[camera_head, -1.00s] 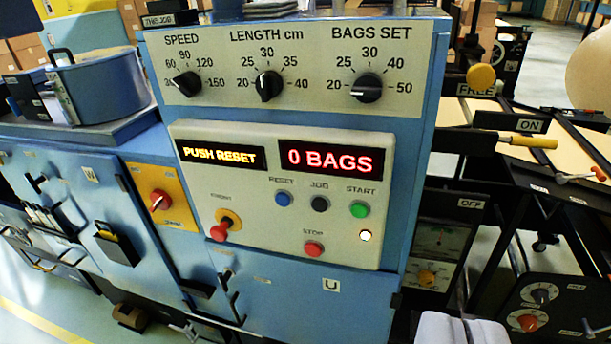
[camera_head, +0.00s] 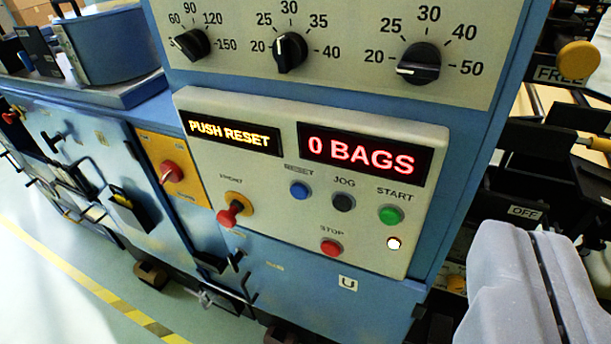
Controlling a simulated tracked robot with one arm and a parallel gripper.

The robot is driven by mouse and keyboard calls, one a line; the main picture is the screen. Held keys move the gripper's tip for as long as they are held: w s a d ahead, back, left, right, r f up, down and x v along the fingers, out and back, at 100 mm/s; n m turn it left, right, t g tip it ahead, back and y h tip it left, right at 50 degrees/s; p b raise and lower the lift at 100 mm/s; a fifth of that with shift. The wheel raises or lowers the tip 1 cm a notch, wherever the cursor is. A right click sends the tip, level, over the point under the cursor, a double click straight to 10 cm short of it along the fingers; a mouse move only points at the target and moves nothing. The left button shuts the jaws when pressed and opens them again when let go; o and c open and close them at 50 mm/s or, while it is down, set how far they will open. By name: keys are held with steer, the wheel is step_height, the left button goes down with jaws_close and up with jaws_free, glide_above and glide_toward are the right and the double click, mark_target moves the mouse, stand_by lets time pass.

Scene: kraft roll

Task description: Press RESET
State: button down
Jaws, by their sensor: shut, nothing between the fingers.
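The blue RESET button (camera_head: 299,190) sits on the light control panel (camera_head: 270,230), left of the dark JOG button (camera_head: 343,202) and the green START button (camera_head: 390,214). A red STOP button (camera_head: 331,247) is below them. The left display (camera_head: 233,133) reads PUSH RESET in yellow; the right display (camera_head: 366,154) reads 0 BAGS in red. My gripper (camera_head: 532,235) shows at the lower right, its two pale grey fingers together and empty. In the picture it is to the right of and below RESET, apart from the panel.
Three dials, one of them the bags dial (camera_head: 418,64), are above the panel. A red knob (camera_head: 229,214) on a yellow plate is at the panel's left. A yellow round knob (camera_head: 578,57) and dark machinery stand at right. Floor is clear at lower left.

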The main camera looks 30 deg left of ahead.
steer(key=w+a+f+n+t+y+b, duration=0.1)
steer(key=w+a+f+t+y+b, duration=0.1)
steer(key=w+a+f, duration=0.35)
steer(key=w+a+f+n+t+y+b, duration=0.1)
steer(key=w+a+f+t+y+b, duration=0.15)
steer(key=w+f, duration=0.6)
steer(key=a+f+n+t+y+b, duration=0.1)
steer(key=a+f+n+y+b, duration=0.2)
steer(key=a+f+y, duration=0.4)
steer(key=a+f+b, duration=0.1)
steer(key=a+f, duration=0.3)
steer(key=f, duration=0.3)
steer(key=shift+s+a+n+y, duration=0.2)
steer(key=shift+s+n+y, duration=0.15)
steer(key=shift+n, duration=0.05)
steer(key=shift+t, duration=0.25)
steer(key=p, duration=0.1)
glide_toward(299, 191)
steer(key=w+a+r, duration=0.3)
steer(key=r, duration=0.1)
steer(key=shift+a, duration=0.4)
steer(key=shift+w, duration=0.35)
